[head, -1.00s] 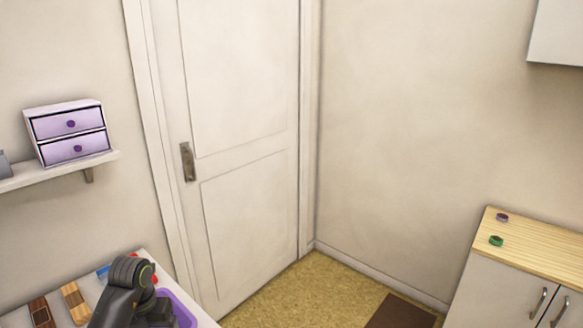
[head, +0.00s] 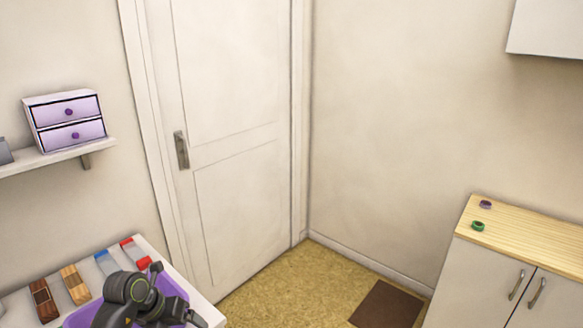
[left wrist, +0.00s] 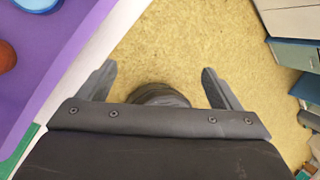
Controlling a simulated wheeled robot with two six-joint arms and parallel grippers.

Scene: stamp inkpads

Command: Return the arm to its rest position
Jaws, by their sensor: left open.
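My left arm, dark grey, is over the purple tray (head: 78,320) at the lower left of the head view and hides part of it. In the left wrist view my left gripper (left wrist: 160,82) is open, its two fingers wide apart with nothing between them. It points down past the white table edge (left wrist: 100,58) toward the yellow floor. The purple tray (left wrist: 60,55) lies to its left, with a blue round item (left wrist: 36,4) and a reddish-brown round item (left wrist: 5,57) in it. My right gripper is not in view.
Dark brown (head: 43,300) and light wooden (head: 75,284) blocks, a blue-ended piece (head: 107,262) and a red-ended piece (head: 133,251) lie on the table. A wooden-topped cabinet (head: 530,233) stands right, bearing purple (head: 485,204) and green (head: 478,226) round items. A purple drawer box (head: 66,122) sits on a shelf.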

